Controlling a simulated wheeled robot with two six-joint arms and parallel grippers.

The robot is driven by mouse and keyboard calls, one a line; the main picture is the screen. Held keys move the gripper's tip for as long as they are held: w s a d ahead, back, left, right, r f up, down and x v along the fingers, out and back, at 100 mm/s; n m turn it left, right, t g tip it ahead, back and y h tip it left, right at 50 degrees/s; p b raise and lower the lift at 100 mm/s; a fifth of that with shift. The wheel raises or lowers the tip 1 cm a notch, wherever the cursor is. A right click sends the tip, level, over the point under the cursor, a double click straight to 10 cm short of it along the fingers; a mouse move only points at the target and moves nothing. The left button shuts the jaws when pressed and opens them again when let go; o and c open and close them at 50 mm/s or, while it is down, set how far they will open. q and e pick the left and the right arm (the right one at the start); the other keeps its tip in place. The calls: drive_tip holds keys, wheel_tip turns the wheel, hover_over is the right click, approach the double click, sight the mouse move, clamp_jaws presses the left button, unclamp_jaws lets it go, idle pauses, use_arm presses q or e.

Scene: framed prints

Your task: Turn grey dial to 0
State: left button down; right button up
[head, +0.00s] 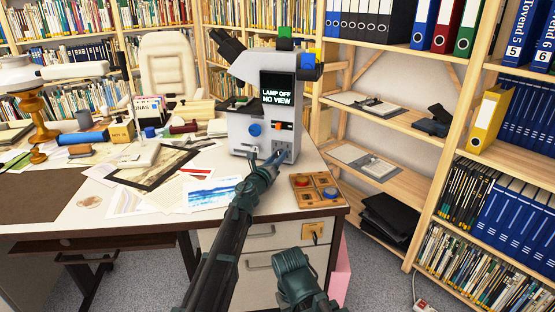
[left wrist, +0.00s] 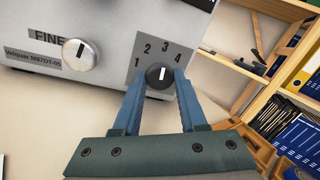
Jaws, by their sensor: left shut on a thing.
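The dark grey dial (left wrist: 159,76) sits on the light grey front panel, with 1, 2, 3 and 4 printed around it; no 0 shows. Its white mark points up and slightly right, between 2 and 4, near 3. My left gripper (left wrist: 157,84) is shut on the dial, with a blue finger on each side. In the head view, the left gripper (head: 274,161) reaches the low front of the white microscope (head: 240,132), and its fingers largely cover the dial. My right arm shows at the bottom, but its gripper fingers do not show.
A silver FINE knob (left wrist: 81,55) is left of the dial. The microscope's screen (head: 278,87) reads LAMP OFF NO VIEW. A wooden button board (head: 314,188) lies to the right on the desk.

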use_arm(q)
drive_tip(key=shift+n, duration=1.1)
drive_tip(key=shift+c, duration=2.3)
unclamp_jaws()
drive_tip(key=shift+b+v, duration=0.4)
drive_tip(key=shift+v, duration=3.35)
drive_tip(key=shift+d+f, duration=0.1)
